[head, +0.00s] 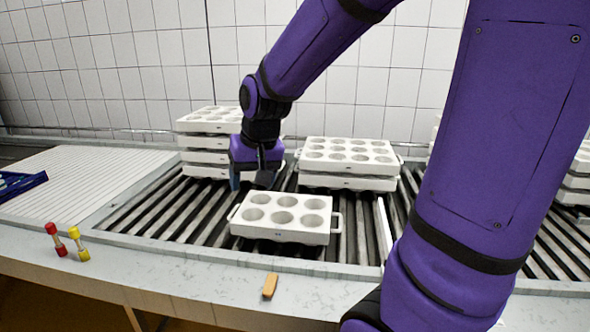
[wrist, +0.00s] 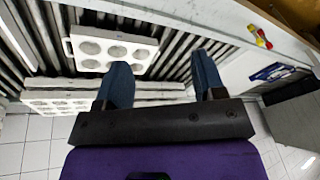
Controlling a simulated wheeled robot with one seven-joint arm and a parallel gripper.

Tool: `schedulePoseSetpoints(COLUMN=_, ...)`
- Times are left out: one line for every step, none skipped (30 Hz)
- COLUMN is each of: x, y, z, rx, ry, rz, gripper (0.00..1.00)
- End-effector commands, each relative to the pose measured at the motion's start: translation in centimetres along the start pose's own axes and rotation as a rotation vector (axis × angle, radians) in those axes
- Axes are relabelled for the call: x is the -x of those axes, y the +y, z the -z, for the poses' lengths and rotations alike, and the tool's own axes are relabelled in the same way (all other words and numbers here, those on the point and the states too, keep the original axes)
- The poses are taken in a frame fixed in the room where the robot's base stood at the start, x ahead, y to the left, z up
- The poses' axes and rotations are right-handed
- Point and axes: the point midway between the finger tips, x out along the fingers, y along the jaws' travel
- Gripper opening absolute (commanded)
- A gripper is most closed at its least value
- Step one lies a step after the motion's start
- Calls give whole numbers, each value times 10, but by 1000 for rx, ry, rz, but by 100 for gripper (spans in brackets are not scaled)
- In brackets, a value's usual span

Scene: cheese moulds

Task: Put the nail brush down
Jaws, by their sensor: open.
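A small tan-orange block (head: 270,286), which looks like the nail brush, lies on the pale front ledge (head: 200,290), in front of the single mould. My gripper (head: 248,181) is behind that mould over the rollers, well apart from the block. In the wrist view my gripper (wrist: 160,78) has its two blue fingers spread wide, with nothing between them. The block cannot be made out in the wrist view.
A single white mould (head: 283,235) sits on the roller conveyor (head: 200,205). Mould stacks stand behind, at left (head: 205,157) and right (head: 349,180). A blue tray (head: 22,186) lies far left.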

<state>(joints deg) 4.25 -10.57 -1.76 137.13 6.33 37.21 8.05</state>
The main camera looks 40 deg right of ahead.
Motion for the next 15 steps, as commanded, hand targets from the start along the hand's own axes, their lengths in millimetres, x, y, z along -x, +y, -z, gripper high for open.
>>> schedulePoseSetpoints(x=17, y=-2, z=-10, rx=29, ry=21, rz=5, gripper=63)
schedulePoseSetpoints(x=25, y=-2, z=-16, rx=46, ry=29, rz=6, gripper=63)
schedulePoseSetpoints(x=35, y=-3, z=-24, rx=70, ry=40, rz=7, gripper=63)
schedulePoseSetpoints(x=43, y=-3, z=-30, rx=87, ry=48, rz=8, gripper=63)
schedulePoseSetpoints(x=50, y=-3, z=-36, rx=104, ry=57, rz=9, gripper=63)
schedulePoseSetpoints(x=59, y=-3, z=-46, rx=126, ry=67, rz=9, gripper=63)
schedulePoseSetpoints(x=66, y=-3, z=-52, rx=144, ry=77, rz=9, gripper=63)
schedulePoseSetpoints(x=72, y=-2, z=-58, rx=161, ry=85, rz=8, gripper=63)
schedulePoseSetpoints(x=80, y=-2, z=-68, rx=182, ry=97, rz=8, gripper=63)
schedulePoseSetpoints(x=86, y=-1, z=-75, rx=198, ry=104, rz=7, gripper=63)
schedulePoseSetpoints(x=92, y=0, z=-82, rx=214, ry=113, rz=6, gripper=63)
schedulePoseSetpoints(x=98, y=1, z=-90, rx=235, ry=124, rz=4, gripper=63)
schedulePoseSetpoints(x=102, y=2, z=-96, rx=249, ry=131, rz=2, gripper=63)
schedulePoseSetpoints(x=106, y=3, z=-102, rx=261, ry=139, rz=1, gripper=63)
schedulePoseSetpoints(x=111, y=5, z=-110, rx=277, ry=146, rz=-1, gripper=63)
